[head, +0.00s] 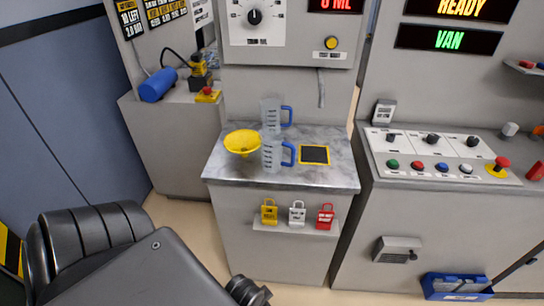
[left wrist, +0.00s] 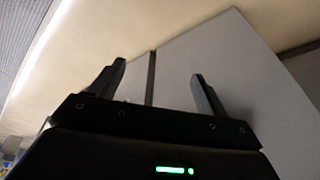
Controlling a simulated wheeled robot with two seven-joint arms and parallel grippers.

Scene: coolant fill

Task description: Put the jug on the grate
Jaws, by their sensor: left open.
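Two clear jugs with blue handles stand upright on the grey counter, a rear jug (head: 271,113) and a front jug (head: 271,155). Their handles point right. The grate (head: 314,155), a dark square with a yellow border, lies on the counter just right of the front jug; nothing stands on it. My left gripper (left wrist: 158,92) is open and empty in the left wrist view, facing plain grey panels, with no jug there. In the head view its fingers do not show; dark links of my arm fill the lower left. My right gripper is not in view.
A yellow funnel (head: 242,142) sits left of the jugs on the counter (head: 225,172). A thin spout (head: 321,88) hangs above the grate. Yellow, white and red tags (head: 297,213) stand on a ledge below. A button console (head: 430,165) is at right.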

